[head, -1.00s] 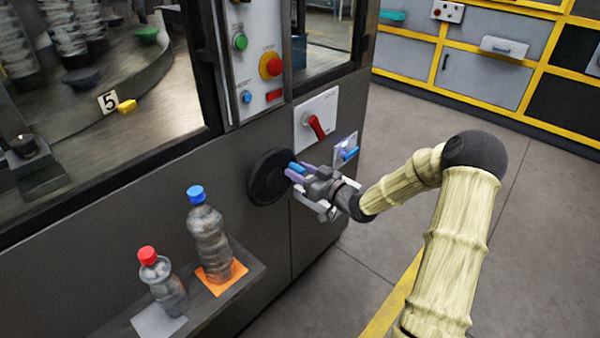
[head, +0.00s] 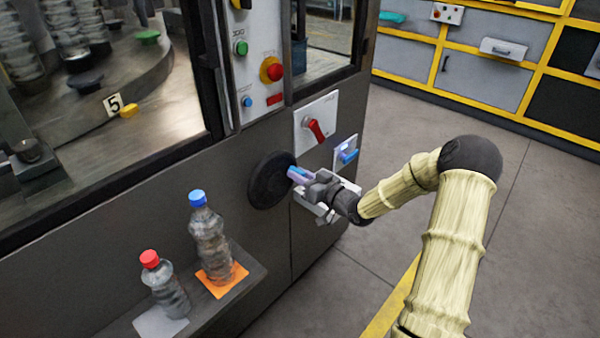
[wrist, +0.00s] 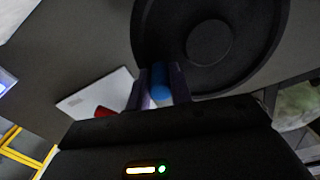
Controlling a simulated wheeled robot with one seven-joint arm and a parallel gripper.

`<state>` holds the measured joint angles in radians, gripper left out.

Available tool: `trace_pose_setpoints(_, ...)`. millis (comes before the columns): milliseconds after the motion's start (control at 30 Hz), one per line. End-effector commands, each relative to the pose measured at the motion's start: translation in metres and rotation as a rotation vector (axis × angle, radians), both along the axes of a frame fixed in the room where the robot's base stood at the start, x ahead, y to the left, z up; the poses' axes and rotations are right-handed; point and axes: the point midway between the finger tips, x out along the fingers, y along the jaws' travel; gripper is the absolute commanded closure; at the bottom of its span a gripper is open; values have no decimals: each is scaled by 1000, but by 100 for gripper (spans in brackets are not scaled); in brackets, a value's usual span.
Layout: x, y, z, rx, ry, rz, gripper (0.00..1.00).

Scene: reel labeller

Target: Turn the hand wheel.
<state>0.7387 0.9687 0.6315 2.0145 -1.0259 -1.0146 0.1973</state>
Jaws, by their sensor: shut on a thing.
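The black round hand wheel (head: 268,183) is on the dark front of the machine, below the button panel. In the wrist view the wheel (wrist: 235,70) fills the upper right, with its round hub in the middle. A blue handle (wrist: 159,82) stands at the wheel's rim. My gripper (head: 299,175) is at the wheel's right edge, and in the wrist view its two fingers (wrist: 158,88) are shut on the blue handle, one on each side. The handle's far end shows between them; the fingers hide part of it.
A red rotary switch (head: 316,129) on a white plate sits just above my gripper, with a blue switch (head: 348,156) to the right. A shelf with a blue-capped bottle (head: 209,240) and a red-capped bottle (head: 165,287) juts out at lower left. Floor at right is clear.

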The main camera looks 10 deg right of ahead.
Motion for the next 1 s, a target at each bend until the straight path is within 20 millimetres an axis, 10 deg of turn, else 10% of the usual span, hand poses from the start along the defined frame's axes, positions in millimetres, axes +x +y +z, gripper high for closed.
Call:
trace_pose_setpoints(233,-2,0,-7,-1,16,0,100)
trace_pose_setpoints(267,-2,0,-7,-1,16,0,75)
trace_pose_setpoints(367,-1,0,-6,-1,14,1,57)
trace_pose_setpoints(1000,-34,-26,-4,-1,13,-3,57)
